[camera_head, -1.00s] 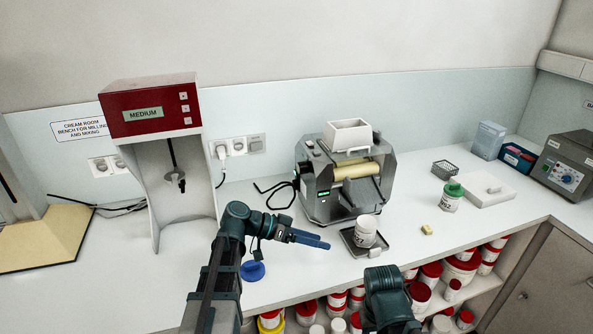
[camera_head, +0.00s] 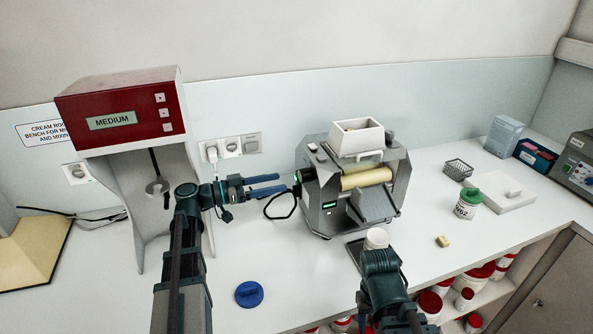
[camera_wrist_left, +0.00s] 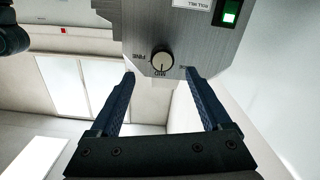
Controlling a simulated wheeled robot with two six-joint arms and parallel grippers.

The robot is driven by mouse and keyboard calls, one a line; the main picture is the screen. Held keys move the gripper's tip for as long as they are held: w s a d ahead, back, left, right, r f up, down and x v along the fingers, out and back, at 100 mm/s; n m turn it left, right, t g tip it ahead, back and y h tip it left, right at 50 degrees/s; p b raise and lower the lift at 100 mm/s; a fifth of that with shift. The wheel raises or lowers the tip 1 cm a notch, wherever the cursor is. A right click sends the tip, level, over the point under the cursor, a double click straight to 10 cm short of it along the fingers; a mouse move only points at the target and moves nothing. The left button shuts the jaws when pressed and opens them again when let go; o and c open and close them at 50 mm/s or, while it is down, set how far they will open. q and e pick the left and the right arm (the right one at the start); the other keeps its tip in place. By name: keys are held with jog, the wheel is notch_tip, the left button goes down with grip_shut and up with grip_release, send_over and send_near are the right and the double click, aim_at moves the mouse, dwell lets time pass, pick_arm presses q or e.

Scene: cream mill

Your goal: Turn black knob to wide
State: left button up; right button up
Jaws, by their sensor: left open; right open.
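The roll mill (camera_head: 330,195) stands on the bench in the head view. In the left wrist view, its grey metal side panel (camera_wrist_left: 200,50) carries a round knob (camera_wrist_left: 162,60) with a dark rim and pale face. Labels FINE, MID and a partly hidden one beginning with W surround it; MID is at the picture's lower side. The pointer's exact setting is too small to tell. My left gripper (camera_head: 284,183) is open, its blue fingers pointing at the mill's left side. In the wrist view its fingertips (camera_wrist_left: 160,76) lie either side of the knob, apart from it. My right gripper is hidden beyond its arm.
A red mixer (camera_head: 120,108) reading MEDIUM stands left of my left arm. A blue lid (camera_head: 249,294) lies on the bench. A white jar (camera_head: 376,238) stands before the mill, near my right arm. A black cable (camera_head: 280,207) loops beside the mill. A green-lidded jar (camera_head: 467,204) stands right.

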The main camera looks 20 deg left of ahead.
aim_at(300, 177)
pick_arm(q)
jog(key=shift+w+x, duration=0.2)
jog(key=shift+x, duration=3.55)
jog(key=shift+a, duration=0.1)
grip_shut()
